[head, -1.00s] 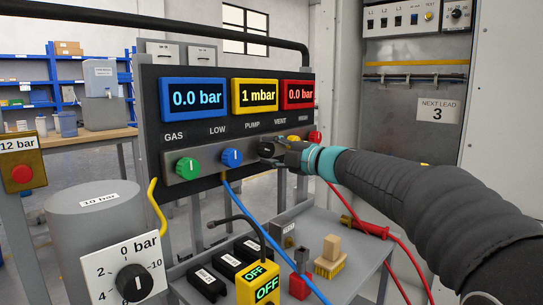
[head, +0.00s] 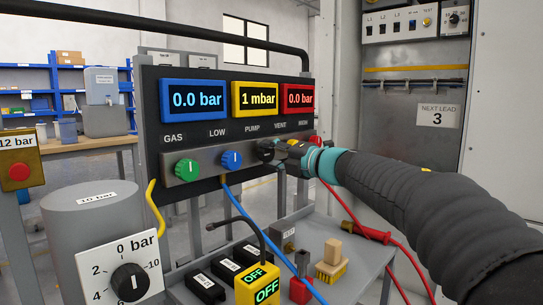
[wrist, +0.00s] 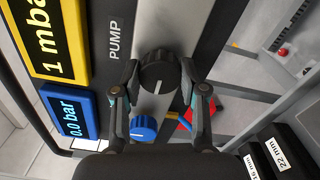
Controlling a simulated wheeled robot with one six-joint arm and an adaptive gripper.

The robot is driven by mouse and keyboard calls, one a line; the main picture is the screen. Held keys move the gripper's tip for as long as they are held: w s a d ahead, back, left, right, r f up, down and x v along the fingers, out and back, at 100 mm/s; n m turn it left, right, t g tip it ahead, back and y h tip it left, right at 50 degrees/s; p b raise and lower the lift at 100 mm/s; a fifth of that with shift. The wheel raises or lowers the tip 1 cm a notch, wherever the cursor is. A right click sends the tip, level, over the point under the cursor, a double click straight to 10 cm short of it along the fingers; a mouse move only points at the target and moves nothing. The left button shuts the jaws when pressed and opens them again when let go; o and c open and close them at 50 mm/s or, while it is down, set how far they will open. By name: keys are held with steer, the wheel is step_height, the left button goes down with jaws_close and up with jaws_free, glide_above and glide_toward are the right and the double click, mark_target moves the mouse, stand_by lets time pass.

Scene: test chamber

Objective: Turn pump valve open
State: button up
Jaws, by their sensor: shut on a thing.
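The pump valve is a black round knob (wrist: 158,72) with a white pointer line, beside the PUMP label on the grey strip of the panel. My gripper (wrist: 160,78) has one finger on each side of this knob and is shut on it. In the head view my gripper (head: 276,151) reaches the panel from the right and hides most of the knob. The yellow display (head: 255,98) above reads 1 mbar. The pointer line runs toward the blue knob (wrist: 143,128) in the wrist view.
The green GAS knob (head: 187,168) and the blue LOW knob (head: 231,160) sit left of my gripper. The red knob (head: 315,141) is close on the right. A blue hose (head: 240,205) and a red cable (head: 345,211) hang below. A cart (head: 345,283) with small items stands underneath.

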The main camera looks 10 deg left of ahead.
steer(key=o, duration=1.1)
steer(key=shift+o, duration=0.2)
steer(key=shift+d, duration=0.1)
steer(key=v, duration=1.2)
